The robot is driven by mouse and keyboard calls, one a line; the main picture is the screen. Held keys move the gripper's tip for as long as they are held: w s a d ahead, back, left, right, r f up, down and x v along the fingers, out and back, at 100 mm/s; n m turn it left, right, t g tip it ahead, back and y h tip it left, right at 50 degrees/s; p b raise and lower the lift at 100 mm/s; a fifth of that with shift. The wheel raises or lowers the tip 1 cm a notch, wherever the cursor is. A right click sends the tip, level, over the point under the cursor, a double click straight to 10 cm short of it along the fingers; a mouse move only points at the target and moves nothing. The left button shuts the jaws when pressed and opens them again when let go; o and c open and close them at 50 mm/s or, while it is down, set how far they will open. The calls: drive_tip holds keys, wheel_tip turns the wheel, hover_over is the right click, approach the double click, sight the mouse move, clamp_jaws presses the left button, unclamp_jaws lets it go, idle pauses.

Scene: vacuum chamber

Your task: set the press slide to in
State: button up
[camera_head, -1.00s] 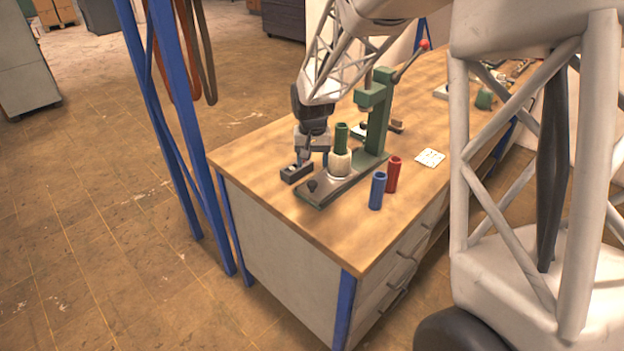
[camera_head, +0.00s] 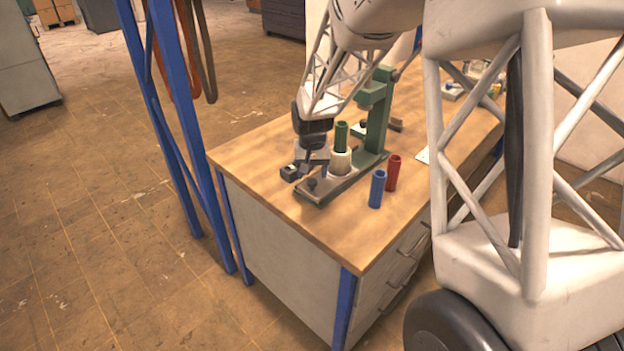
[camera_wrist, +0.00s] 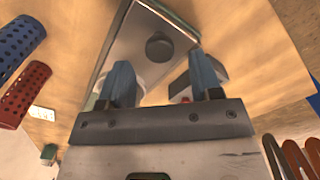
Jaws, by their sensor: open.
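The green press (camera_head: 377,112) stands on the wooden workbench, with its slide plate (camera_head: 329,188) on the base toward the near left end. A dark round knob (camera_head: 311,184) sits on the plate; the wrist view shows the same knob (camera_wrist: 159,46) ahead of my fingers. A green cylinder (camera_head: 341,136) stands in a pale round holder (camera_head: 340,161) on the slide. My gripper (camera_head: 309,170) is low, beside the holder and close to the knob. In the wrist view its two blue-grey fingers (camera_wrist: 163,84) are apart, with nothing clearly held between them.
A blue perforated cylinder (camera_head: 377,189) and a red one (camera_head: 393,173) stand right of the press. A small dark block (camera_head: 289,173) lies just left of my gripper. The bench's near corner (camera_head: 335,240) is clear. A blue upright frame (camera_head: 190,130) stands left of the bench.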

sight(312, 181)
drive_tip(key=shift+f, duration=1.5)
clamp_jaws()
